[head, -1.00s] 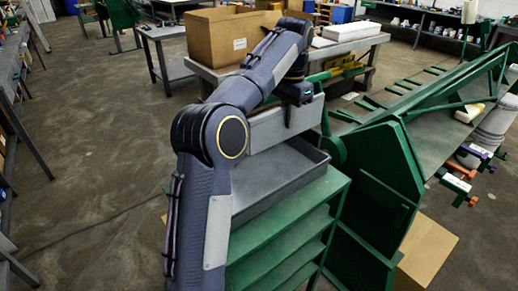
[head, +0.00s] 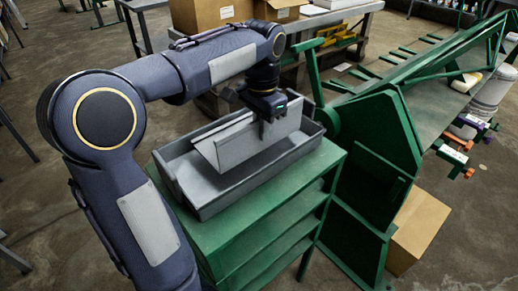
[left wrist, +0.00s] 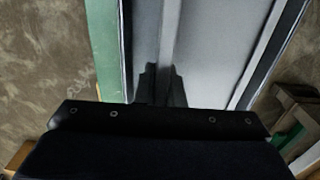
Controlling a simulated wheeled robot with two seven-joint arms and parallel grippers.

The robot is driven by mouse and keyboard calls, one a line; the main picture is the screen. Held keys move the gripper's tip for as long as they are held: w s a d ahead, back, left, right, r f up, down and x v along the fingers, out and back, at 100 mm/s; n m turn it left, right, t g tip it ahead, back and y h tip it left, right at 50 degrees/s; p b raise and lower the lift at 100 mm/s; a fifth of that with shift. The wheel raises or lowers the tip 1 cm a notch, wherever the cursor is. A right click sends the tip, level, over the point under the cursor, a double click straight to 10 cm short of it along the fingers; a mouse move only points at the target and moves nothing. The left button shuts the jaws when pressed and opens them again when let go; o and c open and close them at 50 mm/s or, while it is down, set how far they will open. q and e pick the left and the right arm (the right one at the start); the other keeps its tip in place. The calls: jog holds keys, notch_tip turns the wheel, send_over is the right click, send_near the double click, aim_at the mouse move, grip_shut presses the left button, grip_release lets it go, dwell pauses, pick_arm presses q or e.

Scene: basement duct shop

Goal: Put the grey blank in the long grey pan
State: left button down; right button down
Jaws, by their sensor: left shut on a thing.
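The long grey pan (head: 207,206) rests on top of the green shelf unit. The blank is over the pan and its lower part appears inside the walls; whether it touches the pan floor I cannot tell. In the left wrist view the fingers (left wrist: 160,84) grip the thin edge of the blank (left wrist: 170,35), with the pan floor around it. My right gripper is out of view.
The green shelf unit (head: 262,220) carries the pan. A large green machine (head: 375,150) stands close on its right. A cardboard box (head: 418,228) lies on the floor beyond. A workbench with cardboard boxes (head: 207,12) is behind. Open floor lies left.

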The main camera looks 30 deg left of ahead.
aim_at(259, 148)
pick_arm(q)
jog(key=shift+s+f, duration=0.5)
jog(key=shift+f, duration=0.15)
jog(key=shift+s+d+f, duration=0.1)
jog(key=shift+s+f, duration=0.05)
jog(key=shift+f, duration=0.75)
jog(key=shift+s+d+f, duration=0.1)
jog(key=shift+f, duration=0.8)
jog(key=shift+f, duration=0.2)
jog(key=c, duration=1.5)
grip_release()
jog(key=shift+c, duration=0.2)
jog(key=shift+r, duration=0.15)
